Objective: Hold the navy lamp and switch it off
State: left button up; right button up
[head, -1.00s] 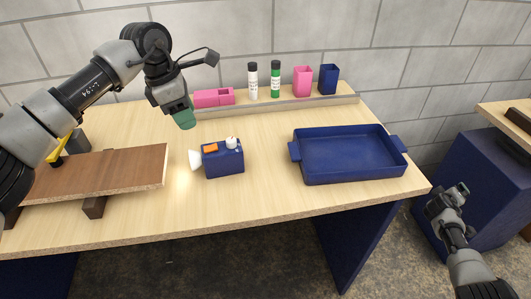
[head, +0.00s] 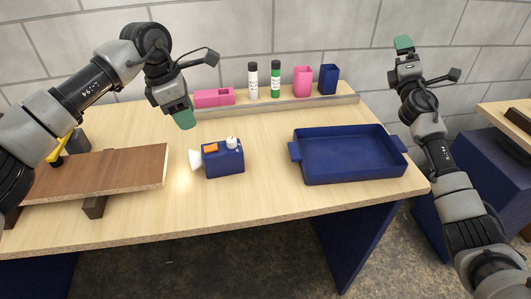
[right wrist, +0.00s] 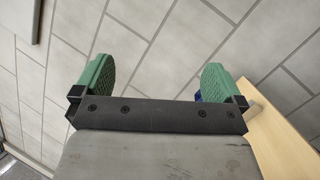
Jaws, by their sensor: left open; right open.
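The navy lamp (head: 225,164) is a small box on the table, with an orange part (head: 211,148) and a white knob (head: 232,142) on top. A white cone (head: 195,160) on its left side casts a warm glow on the table. My left gripper (head: 186,121) is open and empty, above the table behind and left of the lamp. My right gripper (head: 404,46) is raised high at the right, far from the lamp and pointing up. Its green fingers are apart with nothing between them in the right wrist view (right wrist: 157,80).
A navy tray (head: 349,180) stands right of the lamp. A brown board (head: 110,170) lies on supports at the left. A pink box (head: 214,97), white bottle (head: 253,81), green bottle (head: 275,80), pink cup (head: 303,82) and navy cup (head: 328,79) stand behind a rail (head: 290,106).

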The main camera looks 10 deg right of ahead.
jog(key=a+f+n+y, duration=0.3)
jog(key=a+n+y, duration=0.4)
jog(key=a, duration=0.4)
jog(key=n+g+y, duration=1.1)
jog(key=n+y, duration=0.2)
jog(key=n, duration=0.7)
send_near(236, 145)
jog(key=shift+w+a+r, duration=0.5)
jog(key=shift+w+a, duration=0.2)
jog(key=shift+a, duration=0.15)
jog(key=shift+a+f+g, duration=0.25)
jog(key=shift+g, duration=0.05)
jog(key=shift+x, duration=3.55)
jog(key=shift+c, duration=0.5)
